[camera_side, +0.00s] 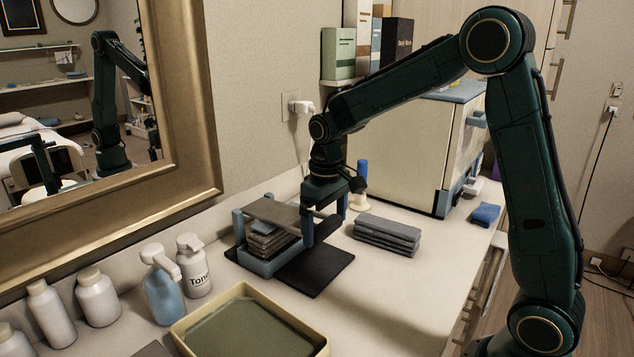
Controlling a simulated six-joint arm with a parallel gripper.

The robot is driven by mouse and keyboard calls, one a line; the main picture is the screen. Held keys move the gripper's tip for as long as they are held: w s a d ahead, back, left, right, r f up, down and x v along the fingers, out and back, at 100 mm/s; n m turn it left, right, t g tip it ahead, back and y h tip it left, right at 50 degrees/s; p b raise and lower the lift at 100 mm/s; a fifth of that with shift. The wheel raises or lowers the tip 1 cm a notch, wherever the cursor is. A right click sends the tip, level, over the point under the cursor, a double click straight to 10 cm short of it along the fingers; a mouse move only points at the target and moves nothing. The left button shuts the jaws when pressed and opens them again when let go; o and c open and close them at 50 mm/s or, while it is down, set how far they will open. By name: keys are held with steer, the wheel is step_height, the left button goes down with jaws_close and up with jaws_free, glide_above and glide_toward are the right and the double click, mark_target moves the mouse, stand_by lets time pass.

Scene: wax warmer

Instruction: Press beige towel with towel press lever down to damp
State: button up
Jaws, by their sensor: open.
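The towel press (268,262) stands on the counter, with a blue base and blue uprights under a flat grey-brown top plate (272,212). A stack of beige-grey folded towels (270,242) sits in it under the plate. A dark, bar-like part, probably the lever (327,228), shows at the press's right side. My gripper (325,218) points down there, open, with one blue finger on each side of the dark part. I cannot tell whether the fingers touch it. How damp the towels are cannot be seen.
A black mat (318,272) lies beside the press. Folded grey towels (387,236) lie to the right, and a blue cloth (486,214) is farther right. A cream cabinet (400,140) stands behind. A yellow-rimmed tray (190,345) and several bottles (162,292) are in front and left.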

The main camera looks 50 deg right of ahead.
steer(key=c, duration=1.1)
steer(key=shift+w+r, duration=0.25)
steer(key=shift+r, duration=0.65)
step_height(320, 180, up, 7)
steer(key=w, duration=0.3)
steer(key=shift+f, duration=0.15)
steer(key=w+r, duration=0.6)
steer(key=shift+w+r, duration=0.25)
steer(key=shift+w, duration=0.05)
steer(key=shift+a, duration=0.1)
